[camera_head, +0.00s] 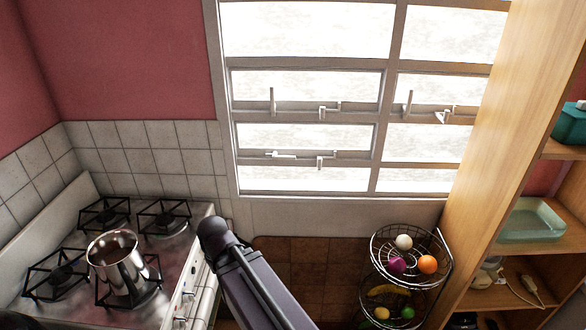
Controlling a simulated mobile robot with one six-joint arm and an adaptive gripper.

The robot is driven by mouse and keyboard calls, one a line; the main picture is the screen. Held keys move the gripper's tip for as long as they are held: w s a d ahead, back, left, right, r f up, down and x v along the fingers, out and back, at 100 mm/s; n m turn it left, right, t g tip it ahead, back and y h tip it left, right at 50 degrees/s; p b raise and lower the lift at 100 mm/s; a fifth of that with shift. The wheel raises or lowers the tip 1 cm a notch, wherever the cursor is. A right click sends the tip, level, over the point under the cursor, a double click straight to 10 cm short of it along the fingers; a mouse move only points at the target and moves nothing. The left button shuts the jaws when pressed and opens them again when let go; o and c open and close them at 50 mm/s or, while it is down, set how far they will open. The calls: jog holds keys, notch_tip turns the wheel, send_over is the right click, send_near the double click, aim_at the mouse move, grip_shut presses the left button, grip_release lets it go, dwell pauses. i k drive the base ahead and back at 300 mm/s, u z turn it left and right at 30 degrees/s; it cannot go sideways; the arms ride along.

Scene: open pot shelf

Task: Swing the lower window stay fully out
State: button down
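The window (378,90) has a pale frame with several panes, bright behind the glass. The lower window stay (282,155) is a small white bar on the lower left sash. It lies nearly level along the rail, its left end near the frame's left side. A small white catch (320,163) sits to its right on the same rail. My gripper is not in view. A dark link of my arm rises from the bottom edge, its rounded top below the window and apart from the stay.
A stove (178,262) with a steel pot (117,262) stands at left. A wire fruit basket (408,262) stands below the window at right, beside a wooden shelf (500,150). Upper stays (272,101) and (408,103) stand upright. Space before the lower sash looks clear.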

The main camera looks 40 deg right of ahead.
aim_at(320, 159)
jog(key=u, duration=0.1)
jog(key=k, duration=1.35)
jog(key=z, duration=0.85)
jog(key=i, duration=1)
jog(key=u, duration=0.15)
